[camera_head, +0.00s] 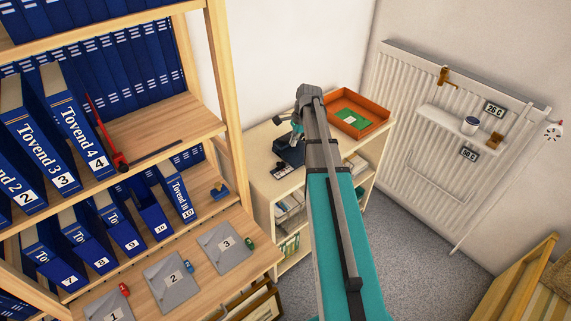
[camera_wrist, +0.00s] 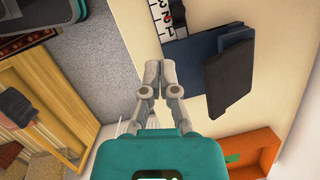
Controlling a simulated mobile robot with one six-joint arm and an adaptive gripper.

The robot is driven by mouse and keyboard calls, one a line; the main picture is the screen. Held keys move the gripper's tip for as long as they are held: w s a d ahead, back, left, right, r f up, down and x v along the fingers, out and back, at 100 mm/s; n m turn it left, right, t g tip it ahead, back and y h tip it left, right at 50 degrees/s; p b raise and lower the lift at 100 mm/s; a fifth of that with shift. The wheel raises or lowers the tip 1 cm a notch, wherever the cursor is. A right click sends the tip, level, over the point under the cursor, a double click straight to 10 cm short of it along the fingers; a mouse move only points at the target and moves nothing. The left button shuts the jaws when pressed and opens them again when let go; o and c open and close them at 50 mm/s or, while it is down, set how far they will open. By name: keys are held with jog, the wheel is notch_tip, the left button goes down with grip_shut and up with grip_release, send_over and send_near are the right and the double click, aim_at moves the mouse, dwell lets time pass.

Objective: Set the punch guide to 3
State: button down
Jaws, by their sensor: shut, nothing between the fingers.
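The hole punch is dark blue and stands on the low pale cabinet; its body (camera_head: 291,152) shows partly behind my arm in the head view. In the wrist view the punch (camera_wrist: 238,62) fills the upper right. Its guide, a white strip with black digits (camera_wrist: 172,18), sticks out to the left at the top edge; its far end is cut off and I cannot tell its setting. My gripper (camera_wrist: 159,66) is shut and empty, just below the strip in the picture, with no clear contact. In the head view my gripper (camera_head: 298,124) is beside the punch.
An orange tray (camera_head: 360,117) with a green item lies on the same cabinet top. A radiator (camera_head: 440,130) with a small shelf is on the right wall. A shelf of blue binders (camera_head: 75,145) stands left. Grey carpet (camera_head: 410,235) is clear.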

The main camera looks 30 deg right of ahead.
jog(key=d+m, duration=0.1)
jog(key=d, duration=0.2)
jog(key=w+d+m, duration=0.1)
jog(key=d, duration=0.1)
jog(key=shift+w+f+m+b, duration=0.1)
jog(key=shift+f+m+b, duration=0.2)
jog(key=shift+f, duration=0.1)
jog(key=shift+a+f, duration=0.1)
jog(key=shift+f, duration=0.1)
jog(key=b, duration=1)
send_near(282, 167)
jog(key=f, duration=0.1)
jog(key=d+f, duration=0.1)
jog(key=f, duration=0.1)
jog(key=s+d+f, duration=0.1)
jog(key=f, duration=0.1)
jog(key=shift+d, duration=0.2)
jog(key=shift+w+a+f, duration=0.15)
jog(key=shift+w+a, duration=0.1)
jog(key=shift+a, duration=0.7)
jog(key=shift+w+a+f, duration=0.1)
jog(key=shift+w+a, duration=0.15)
jog(key=shift+a, duration=0.7)
jog(key=shift+s+a, duration=0.15)
jog(key=shift+a, duration=0.65)
jog(key=shift+s+a, duration=0.2)
jog(key=shift+a, duration=0.6)
